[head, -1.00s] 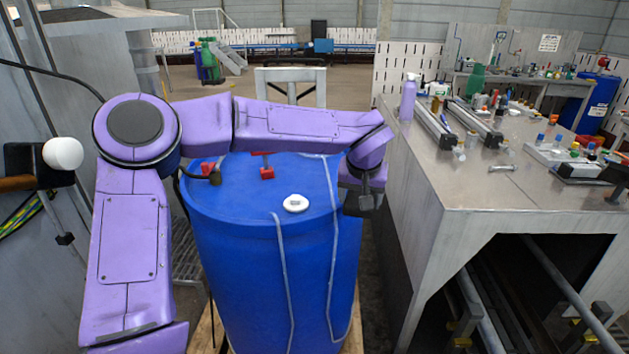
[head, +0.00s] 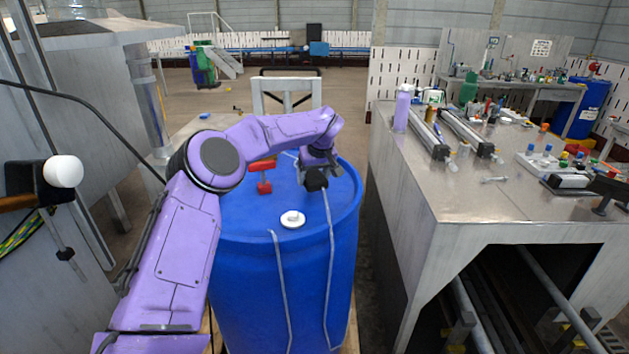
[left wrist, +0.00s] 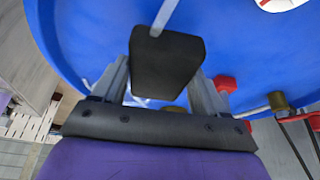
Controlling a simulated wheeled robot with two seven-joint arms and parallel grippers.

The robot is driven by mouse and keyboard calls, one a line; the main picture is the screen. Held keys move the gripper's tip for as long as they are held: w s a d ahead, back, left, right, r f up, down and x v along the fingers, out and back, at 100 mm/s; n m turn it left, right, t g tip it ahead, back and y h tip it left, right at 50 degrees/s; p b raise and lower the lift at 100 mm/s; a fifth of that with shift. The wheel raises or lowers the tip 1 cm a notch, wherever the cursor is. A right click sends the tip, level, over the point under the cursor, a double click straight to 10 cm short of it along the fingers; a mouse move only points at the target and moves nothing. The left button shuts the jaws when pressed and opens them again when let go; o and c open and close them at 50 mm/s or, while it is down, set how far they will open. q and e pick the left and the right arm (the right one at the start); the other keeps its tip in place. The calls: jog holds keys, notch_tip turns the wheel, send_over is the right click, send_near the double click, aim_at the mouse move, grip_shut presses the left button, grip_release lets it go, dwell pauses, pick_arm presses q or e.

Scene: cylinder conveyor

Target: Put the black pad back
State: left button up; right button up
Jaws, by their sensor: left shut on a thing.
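The black pad (left wrist: 166,66) is held between the two grey fingers of my left gripper (left wrist: 164,84) in the left wrist view. In the head view my left gripper (head: 312,170) points down over the right part of the blue drum's lid, with the dark pad (head: 317,181) at its tip. The blue drum (head: 255,265) stands upright in front of me. I cannot tell whether the pad touches the lid. My right gripper is not in view.
A white round cap (head: 292,219) and a red valve (head: 264,186) are on the drum lid. A grey strap (head: 330,270) runs down the drum. A metal workbench (head: 450,195) with several small parts stands to the right.

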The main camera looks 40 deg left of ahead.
aim_at(315, 195)
pick_arm(q)
jog(key=x, duration=0.1)
jog(key=p+x, duration=0.1)
jog(key=x, duration=0.1)
jog(key=shift+w+d+f, duration=0.15)
jog(key=shift+d+f, duration=0.15)
jog(key=shift+f, duration=0.4)
jog(key=o, duration=1)
jog(key=shift+f, duration=0.1)
jog(key=b+v, duration=0.1)
jog(key=v, duration=1.1)
